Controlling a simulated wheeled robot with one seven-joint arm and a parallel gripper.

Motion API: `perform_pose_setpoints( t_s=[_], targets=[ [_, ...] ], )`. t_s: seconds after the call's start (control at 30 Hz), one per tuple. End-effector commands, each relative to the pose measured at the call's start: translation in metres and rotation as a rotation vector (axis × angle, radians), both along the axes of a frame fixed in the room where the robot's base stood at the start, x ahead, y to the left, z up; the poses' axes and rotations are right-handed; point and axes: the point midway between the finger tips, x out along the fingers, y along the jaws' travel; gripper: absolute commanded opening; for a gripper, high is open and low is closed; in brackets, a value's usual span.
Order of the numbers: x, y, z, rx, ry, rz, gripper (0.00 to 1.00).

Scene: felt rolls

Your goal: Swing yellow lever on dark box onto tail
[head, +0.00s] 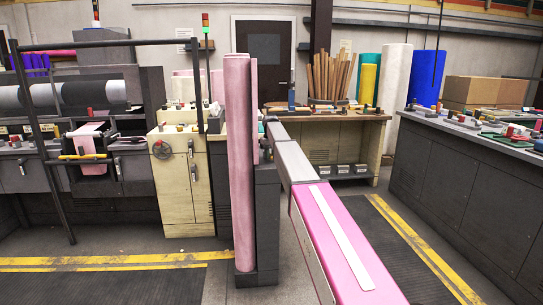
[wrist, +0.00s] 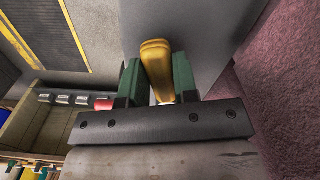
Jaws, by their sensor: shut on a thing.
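In the wrist view the yellow lever (wrist: 155,62) sits between the two green fingers of my gripper (wrist: 157,78), which is shut on it. The lever lies against a plain grey face (wrist: 205,30), apparently the dark box. In the head view the dark box (head: 267,225) stands behind and right of a tall upright pink felt roll (head: 238,170). A narrow pink strip (head: 255,115) hangs beside the roll; I cannot tell if it is the tail. The lever and my fingertips are hidden in the head view. Pink felt (wrist: 285,75) fills the wrist view's right side.
A cream cabinet (head: 178,185) and a dark machine with rollers (head: 75,95) stand at left. A wooden workbench (head: 335,140) is behind, and a dark counter (head: 465,180) is at right. Yellow-edged floor mats (head: 400,225) lie on both sides, with open floor around.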

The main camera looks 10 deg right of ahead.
Motion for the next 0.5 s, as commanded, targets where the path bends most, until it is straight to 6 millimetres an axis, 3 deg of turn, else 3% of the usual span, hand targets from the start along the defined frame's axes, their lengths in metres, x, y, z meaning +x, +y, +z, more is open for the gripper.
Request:
perform_pose_setpoints(
  t_s=[0.47,0.5],
  targets=[
    [0.0002,0.0011,0.0006,0.0,0.0,-0.013,0.0],
    [0.0002,0.0011,0.0006,0.001,0.0,-0.013,0.34]
  ],
)
